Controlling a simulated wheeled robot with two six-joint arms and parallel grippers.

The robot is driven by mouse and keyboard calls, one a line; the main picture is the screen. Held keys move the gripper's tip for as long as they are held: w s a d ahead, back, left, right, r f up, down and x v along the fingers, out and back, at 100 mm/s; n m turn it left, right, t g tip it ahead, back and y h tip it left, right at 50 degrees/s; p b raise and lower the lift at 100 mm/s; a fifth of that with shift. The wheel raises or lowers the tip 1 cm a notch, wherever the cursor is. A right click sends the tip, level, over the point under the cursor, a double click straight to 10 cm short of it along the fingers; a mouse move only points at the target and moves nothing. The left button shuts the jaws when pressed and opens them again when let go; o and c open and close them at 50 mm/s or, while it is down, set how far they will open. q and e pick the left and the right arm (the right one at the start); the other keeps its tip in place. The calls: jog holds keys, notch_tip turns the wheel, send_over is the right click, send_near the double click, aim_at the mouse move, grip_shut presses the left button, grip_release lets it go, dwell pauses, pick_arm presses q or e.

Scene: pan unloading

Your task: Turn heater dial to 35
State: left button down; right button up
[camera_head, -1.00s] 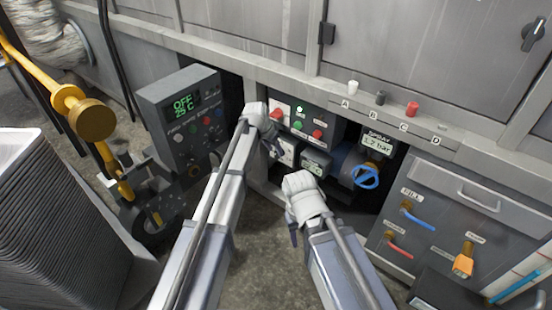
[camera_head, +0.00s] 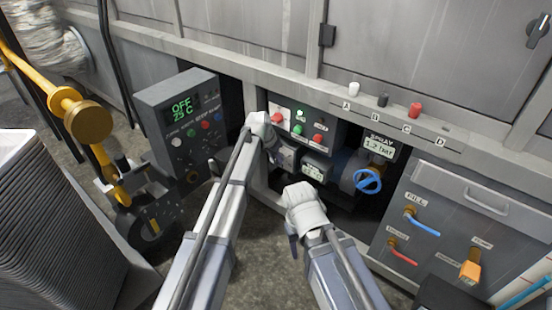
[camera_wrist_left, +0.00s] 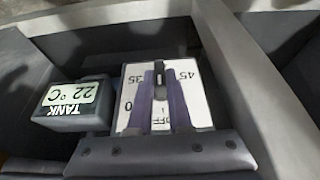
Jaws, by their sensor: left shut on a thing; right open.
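The heater dial has a white face (camera_wrist_left: 135,82) marked 35, 45, OFF and a partly hidden 0 in the left wrist view. Its dark knob (camera_wrist_left: 159,68) sits between the two fingers of my left gripper (camera_wrist_left: 160,78), which is shut on it. The knob's upper end lies between the 35 and 45 marks; its exact setting is hard to tell. In the head view my left gripper (camera_head: 272,152) reaches the dial's pale box (camera_head: 287,157), which is partly hidden. My right gripper (camera_head: 293,243) is open and empty, lower and apart from the panels.
A tank display (camera_wrist_left: 72,100) reading 22 °C stands left of the dial. A grey control box (camera_head: 187,125) with an OFF readout stands left of my left arm. A blue valve wheel (camera_head: 368,181) and spray gauge (camera_head: 381,146) are to the right. Bay walls (camera_wrist_left: 245,70) enclose the dial closely.

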pick_arm(q)
jog(key=shift+s, duration=0.1)
dwell(0.5)
jog(key=shift+s+d+f+t+y, duration=0.15)
jog(key=shift+t+y, duration=0.25)
jog(key=shift+y, duration=0.3)
jog(key=t+y+b, duration=0.1)
jog(key=y+b, duration=0.1)
jog(key=m+t+y+b, duration=0.1)
jog(key=t+b, duration=0.1)
jog(key=shift+s+d+f+y, duration=0.1)
jog(key=shift+d+y, duration=0.1)
jog(key=shift+y, duration=0.2)
jog(key=c, duration=0.8)
grip_release()
jog(key=shift+c, duration=0.2)
